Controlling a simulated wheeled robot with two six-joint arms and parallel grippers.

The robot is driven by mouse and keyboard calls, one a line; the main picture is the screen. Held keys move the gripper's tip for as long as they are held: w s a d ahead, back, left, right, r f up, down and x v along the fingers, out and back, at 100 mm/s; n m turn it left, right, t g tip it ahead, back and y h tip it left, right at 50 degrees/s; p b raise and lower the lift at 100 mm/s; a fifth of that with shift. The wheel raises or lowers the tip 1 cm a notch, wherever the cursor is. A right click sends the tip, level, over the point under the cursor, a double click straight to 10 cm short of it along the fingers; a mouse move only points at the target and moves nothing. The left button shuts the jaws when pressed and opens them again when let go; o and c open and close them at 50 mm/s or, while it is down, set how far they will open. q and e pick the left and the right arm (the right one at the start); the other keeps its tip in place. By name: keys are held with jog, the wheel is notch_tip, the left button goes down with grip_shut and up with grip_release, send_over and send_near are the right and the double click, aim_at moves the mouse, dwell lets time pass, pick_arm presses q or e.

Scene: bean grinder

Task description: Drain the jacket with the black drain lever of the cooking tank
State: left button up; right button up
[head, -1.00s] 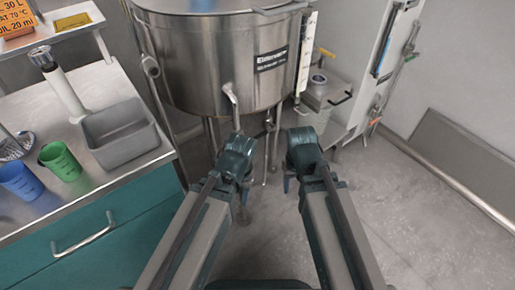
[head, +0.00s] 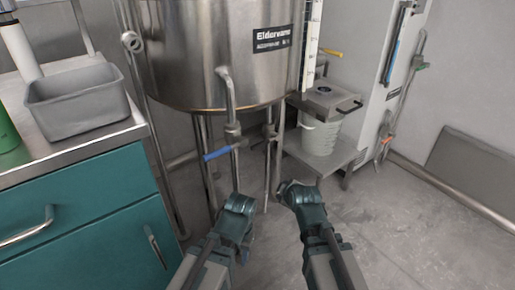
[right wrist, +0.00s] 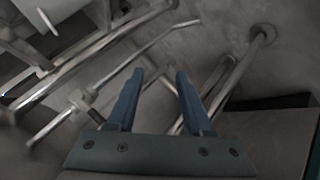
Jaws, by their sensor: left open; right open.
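The steel cooking tank (head: 215,55) fills the upper middle of the head view, standing on thin legs. A bent outlet pipe with a valve and a blue lever (head: 217,154) hangs below its front. A second vertical pipe (head: 269,140) with a fitting stands to its right. I cannot make out a black drain lever for certain. My left gripper (head: 240,203) is low in front of the tank, below the blue lever and apart from it. My right gripper (head: 287,187) is to its right; in the right wrist view its blue fingers (right wrist: 159,74) are spread, with nothing between them.
A teal cabinet (head: 85,210) with a steel top and a grey bin (head: 78,100) stands on the left. A low stand (head: 320,155) with a whitish bucket (head: 319,135) is to the right of the tank. Blurred pipes cross the right wrist view. Floor is clear at right.

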aim_at(265, 142)
jog(key=w+a+r+n+t+y, duration=0.1)
jog(key=w+a+r+n+t, duration=0.15)
jog(key=r+n, duration=0.2)
jog(key=w+a+r+n+t+y, duration=0.1)
jog(key=a+r+n+t, duration=0.25)
jog(key=r, duration=0.25)
jog(key=b+x, duration=0.2)
jog(key=x, duration=1.1)
jog(key=shift+w+d+f, duration=0.15)
jog(key=shift+w+d, duration=0.15)
jog(key=shift+w, duration=0.1)
grip_shut()
dwell(0.4)
